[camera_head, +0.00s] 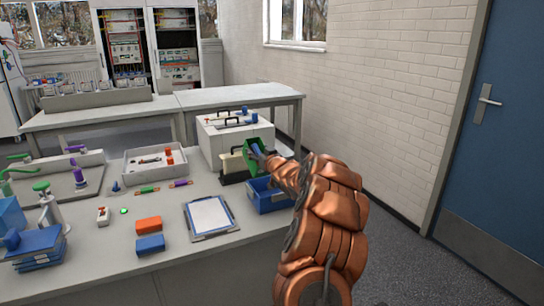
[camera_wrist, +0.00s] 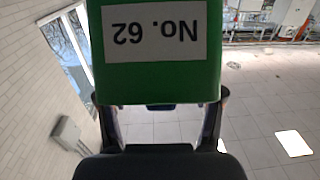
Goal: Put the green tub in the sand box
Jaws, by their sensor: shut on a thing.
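The green tub (camera_head: 249,160) is held up at the end of my arm, above the right part of the bench. In the wrist view the green tub (camera_wrist: 155,82) fills the top middle, with a white label reading "No. 62" upside down. My gripper (camera_head: 258,152) is shut on it, with dark fingers (camera_wrist: 160,110) at its two sides. A blue open box (camera_head: 273,205) stands on the bench below and right of the tub, partly hidden by my arm. I cannot tell whether it is the sand box; no sand is visible.
A white case (camera_head: 230,133) with a black handle stands behind the tub, close to it. A light tray (camera_head: 130,172) with small parts lies left. A clipboard (camera_head: 210,216), orange block (camera_head: 148,224) and blue block (camera_head: 150,245) lie in front.

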